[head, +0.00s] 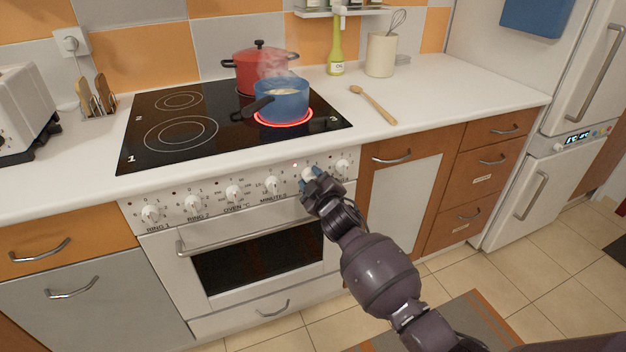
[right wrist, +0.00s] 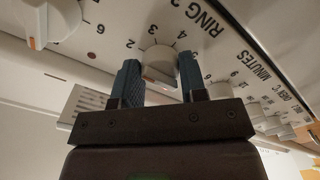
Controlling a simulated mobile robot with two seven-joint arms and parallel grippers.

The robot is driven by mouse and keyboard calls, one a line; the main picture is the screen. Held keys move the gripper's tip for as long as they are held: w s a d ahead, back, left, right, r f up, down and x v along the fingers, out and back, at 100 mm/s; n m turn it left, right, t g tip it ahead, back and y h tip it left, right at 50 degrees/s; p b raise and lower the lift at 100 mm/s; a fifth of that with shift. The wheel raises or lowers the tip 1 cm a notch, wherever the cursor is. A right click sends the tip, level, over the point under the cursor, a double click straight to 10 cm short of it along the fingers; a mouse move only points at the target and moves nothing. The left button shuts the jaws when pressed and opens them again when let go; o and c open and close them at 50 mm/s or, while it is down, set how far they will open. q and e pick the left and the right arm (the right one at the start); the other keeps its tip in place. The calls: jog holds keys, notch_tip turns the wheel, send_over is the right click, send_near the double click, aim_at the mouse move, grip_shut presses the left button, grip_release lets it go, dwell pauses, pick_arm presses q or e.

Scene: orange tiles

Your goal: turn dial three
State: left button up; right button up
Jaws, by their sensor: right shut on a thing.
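Dial three, a white round knob (head: 308,174), is the fifth from the left on the oven's front panel, mostly covered by my right gripper (head: 318,185) in the head view. In the right wrist view the dial (right wrist: 160,60) sits between the two blue-grey fingers of my right gripper (right wrist: 161,77), which is shut on it. Numbers and part of the "RING" label show around it. The ring under the blue pot (head: 282,102) glows red beside the hob's number 3. My left gripper is not in view.
Other white dials, such as the ring 4 dial (head: 342,165) and minutes dial (head: 272,184), flank it closely. A horizontal oven door handle (head: 240,232) runs below. A steaming blue pot and a red pot (head: 262,72) stand on the hob. A wooden spoon (head: 374,105) lies to the right.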

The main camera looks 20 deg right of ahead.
dwell(0.3)
jog(key=o, duration=0.9)
jog(key=shift+s, duration=0.1)
jog(key=s+p, duration=0.1)
jog(key=s, duration=0.4)
jog(key=s+p, duration=0.1)
jog(key=s, duration=0.4)
jog(key=shift+s+d, duration=0.2)
jog(key=shift+s, duration=0.15)
